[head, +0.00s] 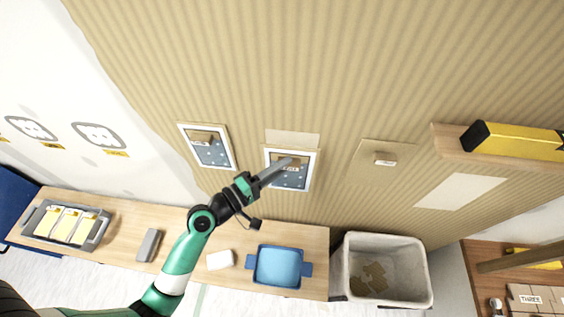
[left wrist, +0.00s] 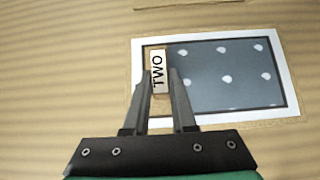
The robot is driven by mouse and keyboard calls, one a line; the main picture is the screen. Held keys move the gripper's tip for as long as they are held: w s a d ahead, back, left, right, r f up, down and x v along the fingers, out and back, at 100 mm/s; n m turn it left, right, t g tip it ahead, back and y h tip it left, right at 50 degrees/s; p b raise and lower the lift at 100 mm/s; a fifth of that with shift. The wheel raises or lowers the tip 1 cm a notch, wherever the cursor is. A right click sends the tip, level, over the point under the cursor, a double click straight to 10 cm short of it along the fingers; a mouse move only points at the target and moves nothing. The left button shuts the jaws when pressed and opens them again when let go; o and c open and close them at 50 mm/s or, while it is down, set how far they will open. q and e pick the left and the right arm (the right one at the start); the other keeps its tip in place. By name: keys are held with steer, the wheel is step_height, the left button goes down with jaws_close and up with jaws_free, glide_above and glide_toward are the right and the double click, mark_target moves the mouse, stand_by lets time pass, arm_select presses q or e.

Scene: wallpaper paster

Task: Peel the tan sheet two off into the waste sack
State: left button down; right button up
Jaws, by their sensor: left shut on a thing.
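The tan sheet two (left wrist: 147,60) shows as a narrow tan strip along one end of a white-framed, blue-grey dotted panel (head: 304,180) on the striped wall. Its white tag reading TWO (left wrist: 158,72) stands between my left fingertips. My left gripper (head: 287,166) is shut on this tag at the panel's upper part; it also shows in the left wrist view (left wrist: 160,85). The fingers hide part of the sheet. The waste sack (head: 348,290), a pale open-topped container, stands below and to the right, with tan scraps (head: 374,278) inside. My right gripper is not in view.
A similar framed panel (head: 210,150) is to the left; a tan sheet with a white tag (head: 385,159) is to the right. The bench (head: 120,245) below bears a grey tray (head: 35,216) and a blue tray (head: 278,265). A shelf (head: 455,150) juts out at right.

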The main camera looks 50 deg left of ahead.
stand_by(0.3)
arm_select(q)
steer(key=s+d+p, duration=0.1)
steer(key=s+d, duration=0.3)
steer(key=s, duration=0.1)
steer(key=shift+s+d+p, duration=0.15)
steer(key=shift+d+p, duration=0.15)
steer(key=shift+d, duration=0.05)
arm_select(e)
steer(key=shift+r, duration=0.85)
